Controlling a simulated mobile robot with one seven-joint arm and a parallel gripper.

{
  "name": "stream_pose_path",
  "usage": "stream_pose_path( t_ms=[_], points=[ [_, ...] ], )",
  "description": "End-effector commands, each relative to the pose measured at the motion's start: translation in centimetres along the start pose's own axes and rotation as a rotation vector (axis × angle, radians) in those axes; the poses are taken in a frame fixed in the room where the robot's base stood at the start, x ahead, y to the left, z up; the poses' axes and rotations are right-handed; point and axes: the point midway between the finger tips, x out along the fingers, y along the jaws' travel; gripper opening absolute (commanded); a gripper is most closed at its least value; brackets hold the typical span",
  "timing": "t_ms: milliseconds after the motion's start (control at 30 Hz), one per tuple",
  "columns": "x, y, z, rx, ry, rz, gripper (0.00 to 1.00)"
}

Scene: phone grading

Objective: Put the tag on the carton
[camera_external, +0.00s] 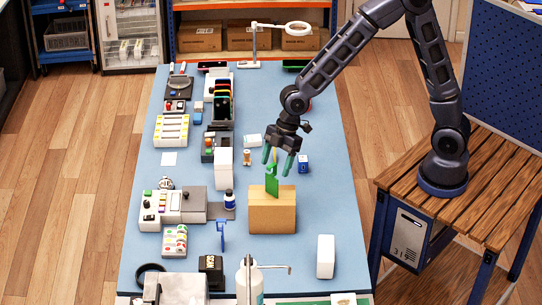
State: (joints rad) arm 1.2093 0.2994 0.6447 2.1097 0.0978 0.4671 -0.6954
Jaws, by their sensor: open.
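The green tag (272,183) stands roughly upright at the brown carton (272,216), its lower part over the carton's top edge. A thin yellow-orange strip rises from its upper end. From this view I cannot tell whether the tag rests on the carton or hangs just above it. My gripper (278,165) points down above the carton, with its green-tipped fingers spread apart. The tag's upper end lies just below and between the fingertips in the picture; I see no finger closed on it.
A white box (223,170) and a small blue bottle (229,200) stand left of the carton. A white block (325,256) and a white bottle (250,285) stand nearer the camera. The blue tabletop (335,205) is clear right of the carton.

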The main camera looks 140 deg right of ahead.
Motion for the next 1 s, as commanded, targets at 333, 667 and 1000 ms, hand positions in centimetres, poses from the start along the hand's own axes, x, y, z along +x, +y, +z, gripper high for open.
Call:
stream_pose_path(
  t_ms=[333, 667, 1000],
  points=[
    [-5.3, 0.0, 0.0, 0.0, 0.001, 0.003, 0.7],
    [-7.2, -0.9, -0.1, -0.007, -0.007, 0.002, 0.7],
    [-10.6, -10.2, 0.0, -0.047, -0.072, 0.045, 0.7]
  ],
)
